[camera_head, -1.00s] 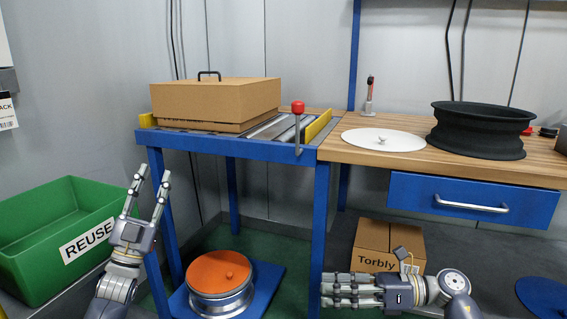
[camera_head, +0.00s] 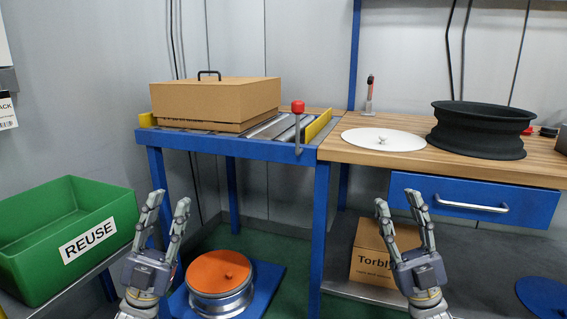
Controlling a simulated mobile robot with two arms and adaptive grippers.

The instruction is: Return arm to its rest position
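My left gripper (camera_head: 168,208) points upward at the lower left, between the green bin and the spindle on the floor. Its fingers are spread open and empty. My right gripper (camera_head: 406,208) points upward at the lower right, in front of the cardboard box marked Torbly and below the bench. Its fingers are also spread and empty. Neither gripper appears to hold anything. The lower parts of both arms are cut off by the bottom edge of the view.
A green bin (camera_head: 40,255) marked REUSE stands at left. A blue roller table (camera_head: 225,147) carries a cardboard box (camera_head: 215,100). The wooden bench (camera_head: 345,153) holds a black wheel rim (camera_head: 478,130) and a white disc (camera_head: 384,140). An orange-topped spindle (camera_head: 219,272) sits below on a blue base.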

